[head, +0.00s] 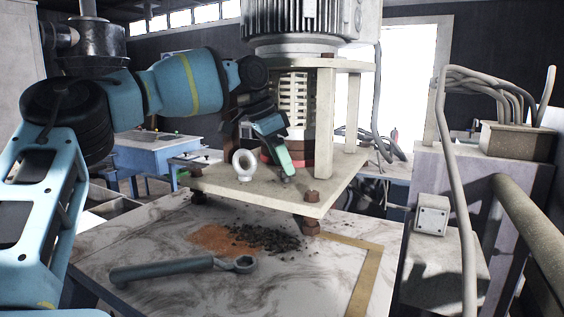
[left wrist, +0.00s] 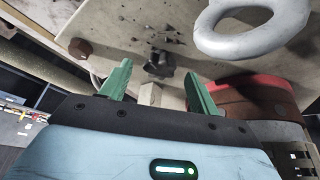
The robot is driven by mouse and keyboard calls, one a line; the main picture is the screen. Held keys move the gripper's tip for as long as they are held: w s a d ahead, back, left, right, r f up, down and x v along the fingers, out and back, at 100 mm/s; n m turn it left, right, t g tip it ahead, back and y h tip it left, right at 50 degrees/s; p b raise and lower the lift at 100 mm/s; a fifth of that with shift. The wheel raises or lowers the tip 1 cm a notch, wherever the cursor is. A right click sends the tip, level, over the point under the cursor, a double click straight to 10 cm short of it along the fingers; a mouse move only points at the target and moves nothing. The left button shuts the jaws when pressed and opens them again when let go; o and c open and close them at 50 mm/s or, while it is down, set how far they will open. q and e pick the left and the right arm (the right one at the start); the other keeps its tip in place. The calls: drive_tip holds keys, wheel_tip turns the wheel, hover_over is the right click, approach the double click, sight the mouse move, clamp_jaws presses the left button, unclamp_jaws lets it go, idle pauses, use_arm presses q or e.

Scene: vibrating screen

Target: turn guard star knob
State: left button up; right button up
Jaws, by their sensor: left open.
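A small black star knob (left wrist: 158,66) shows in the left wrist view, on a light block near the pale base plate (left wrist: 120,30). My left gripper (left wrist: 158,88) has two green fingertips spread apart, with the knob lying between and just beyond their tips. I cannot tell whether they touch it. In the head view my left gripper (head: 284,160) reaches down over the machine's pale plate (head: 240,187), in front of the red and brown collar (head: 322,155). The knob cannot be made out there. My right gripper is not in view.
A white ring (head: 243,164) stands on the plate just left of the gripper, and looms close in the left wrist view (left wrist: 235,42). Pale posts (head: 324,125) support the motor (head: 295,18). A wrench (head: 180,267) and dark granules (head: 265,238) lie on the marbled table.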

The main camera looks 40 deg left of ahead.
use_arm(q)
drive_tip(key=shift+w+d+f, duration=0.1)
drive_tip(key=shift+w+f, duration=0.05)
drive_tip(key=shift+f, duration=0.35)
drive_tip(key=c, duration=1)
drive_tip(key=shift+o, duration=0.2)
